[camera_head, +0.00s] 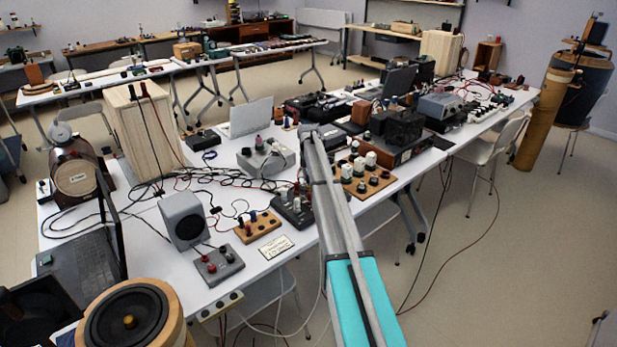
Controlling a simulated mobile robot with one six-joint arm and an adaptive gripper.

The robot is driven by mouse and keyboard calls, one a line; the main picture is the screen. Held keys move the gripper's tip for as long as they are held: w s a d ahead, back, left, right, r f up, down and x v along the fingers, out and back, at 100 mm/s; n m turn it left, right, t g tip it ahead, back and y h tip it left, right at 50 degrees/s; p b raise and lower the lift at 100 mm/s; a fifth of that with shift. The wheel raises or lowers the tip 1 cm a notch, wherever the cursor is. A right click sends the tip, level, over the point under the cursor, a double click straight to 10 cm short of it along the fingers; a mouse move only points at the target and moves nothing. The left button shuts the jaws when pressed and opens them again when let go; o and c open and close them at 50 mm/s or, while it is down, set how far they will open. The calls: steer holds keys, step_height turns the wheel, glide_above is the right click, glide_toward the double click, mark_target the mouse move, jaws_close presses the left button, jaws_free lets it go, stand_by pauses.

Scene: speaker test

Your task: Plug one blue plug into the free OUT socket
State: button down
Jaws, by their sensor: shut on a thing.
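A small wooden block (258,227) stands on the near table, with what look like blue plugs (252,216) upright in it. Just left of it is a grey box (222,267) with a red and a dark knob or plug on top. Socket labels are too small to read, so I cannot tell which socket is OUT or free. My own grey and teal arm crosses the middle of the view, over the table. My gripper's fingers do not show, nor does anything held in them.
A grey speaker (184,219), an open laptop (82,262) and a round wooden speaker (130,318) stand on the left. A pale card (275,247) lies by the wooden block. Loose cables cross the white table (170,285). Equipment crowds its far right end.

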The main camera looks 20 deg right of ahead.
steer(key=shift+f+b, duration=0.45)
steer(key=shift+c, duration=2.4)
jaws_free()
steer(key=shift+r, duration=0.1)
steer(key=shift+r+p, duration=3.7)
steer(key=shift+p, duration=0.1)
steer(key=s+a+m, duration=0.8)
steer(key=s, duration=0.6)
steer(key=s+a+m, duration=0.8)
steer(key=s+m, duration=0.1)
steer(key=s, duration=0.6)
steer(key=s+a+m, duration=0.8)
steer(key=s+m, duration=0.1)
steer(key=s, duration=0.5)
steer(key=shift+s+r+p, duration=0.2)
steer(key=shift+r+p, duration=0.15)
